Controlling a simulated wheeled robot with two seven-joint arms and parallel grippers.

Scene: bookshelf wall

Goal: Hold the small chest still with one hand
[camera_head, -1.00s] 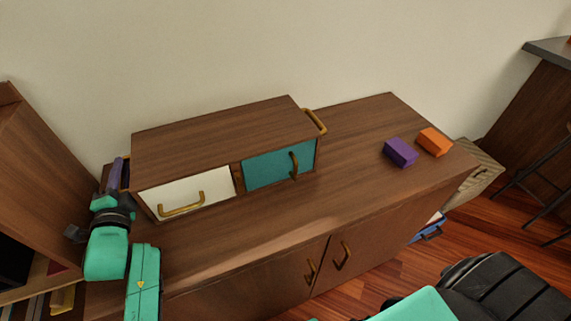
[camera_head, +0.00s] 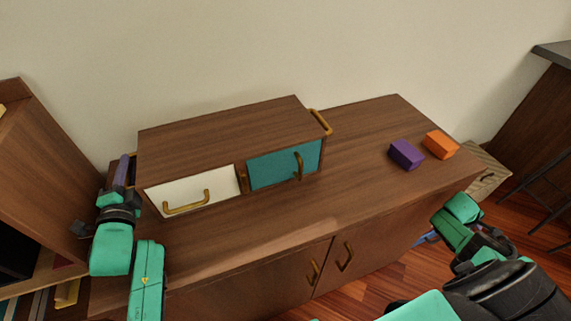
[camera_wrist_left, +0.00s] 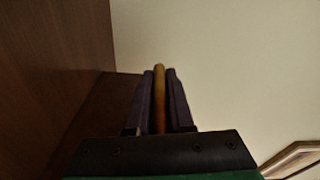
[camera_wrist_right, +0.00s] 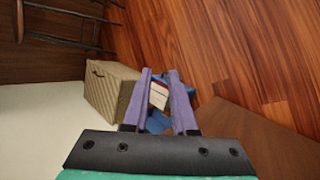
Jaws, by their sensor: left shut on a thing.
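The small chest (camera_head: 225,135) is a brown wooden box on the left part of the cabinet top. Its front has a white drawer (camera_head: 165,193) and a teal door (camera_head: 270,168), both closed, with brass handles; another brass handle (camera_head: 321,122) is on its right side. My left gripper (camera_head: 122,170) is at its left end. In the left wrist view the fingers are shut on a brass side handle (camera_wrist_left: 160,95). My right gripper (camera_wrist_right: 160,74) is open and empty, off the cabinet's right front; its fingers are hard to make out in the head view.
A purple block (camera_head: 406,154) and an orange block (camera_head: 440,145) lie on the right of the cabinet top (camera_head: 350,175). A striped box (camera_wrist_right: 108,88) and a blue item (camera_wrist_right: 160,122) are on the floor at right. A bookshelf (camera_head: 40,190) stands at left.

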